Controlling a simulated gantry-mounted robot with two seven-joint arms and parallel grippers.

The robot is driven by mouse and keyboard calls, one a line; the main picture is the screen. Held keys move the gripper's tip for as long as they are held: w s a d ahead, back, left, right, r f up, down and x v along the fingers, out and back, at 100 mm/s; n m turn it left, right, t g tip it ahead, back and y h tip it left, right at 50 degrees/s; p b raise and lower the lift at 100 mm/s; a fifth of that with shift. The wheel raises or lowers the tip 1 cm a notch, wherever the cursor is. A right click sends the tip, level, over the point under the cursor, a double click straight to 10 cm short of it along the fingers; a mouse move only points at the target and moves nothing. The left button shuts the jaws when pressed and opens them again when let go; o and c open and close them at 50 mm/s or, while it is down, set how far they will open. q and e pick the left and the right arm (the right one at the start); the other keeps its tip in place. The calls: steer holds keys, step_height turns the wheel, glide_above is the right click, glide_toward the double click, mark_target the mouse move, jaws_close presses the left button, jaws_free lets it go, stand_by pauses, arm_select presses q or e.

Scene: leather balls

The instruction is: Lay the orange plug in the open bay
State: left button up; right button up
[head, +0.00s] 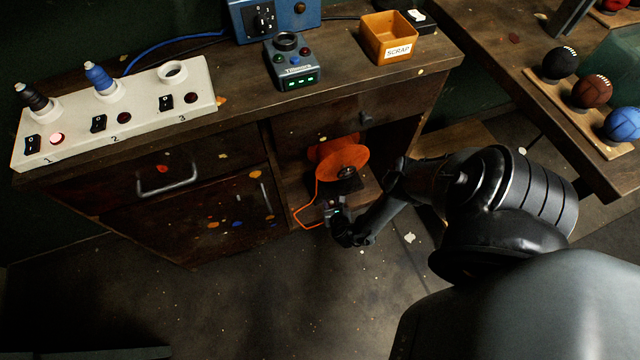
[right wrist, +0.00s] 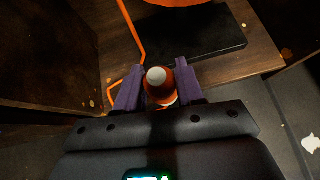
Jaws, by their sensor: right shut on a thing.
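The orange plug (right wrist: 162,90), with a pale rounded end, sits between the purple fingers of my right gripper (right wrist: 159,80) in the right wrist view. My right gripper (head: 336,214) is shut on it, low at the front of the open bay (head: 368,190) in the cabinet. The plug itself cannot be made out clearly in the head view. An orange cable reel (head: 336,157) stands inside the bay on a dark base. Its orange cord (head: 316,194) runs down towards the gripper. My left gripper is not in view.
A drawer (head: 340,122) is above the bay and a closed cabinet door (head: 210,195) is left of it. On the bench top are a white switch panel (head: 135,118), a grey device (head: 292,72) and a scrap box (head: 388,38). The floor in front is clear.

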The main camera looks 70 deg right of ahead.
steer(key=w+f+b, duration=0.2)
steer(key=w+b, duration=0.1)
steer(key=w+f+b, duration=0.2)
steer(key=w, duration=0.1)
steer(key=w+f+b, duration=0.2)
steer(key=w+b, duration=0.1)
steer(key=w, duration=0.1)
steer(key=shift+f+b, duration=0.3)
steer(key=shift+f, duration=0.05)
steer(key=shift+w+f+b, duration=0.25)
steer(key=shift+w+b, duration=0.05)
steer(key=shift+w, duration=0.1)
step_height(320, 180, down, 3)
steer(key=b, duration=0.3)
steer(key=shift+f+b, duration=0.45)
steer(key=shift+f, duration=0.05)
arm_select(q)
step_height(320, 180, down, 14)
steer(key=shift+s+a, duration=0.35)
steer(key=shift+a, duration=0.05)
arm_select(e)
steer(key=shift+r, duration=0.1)
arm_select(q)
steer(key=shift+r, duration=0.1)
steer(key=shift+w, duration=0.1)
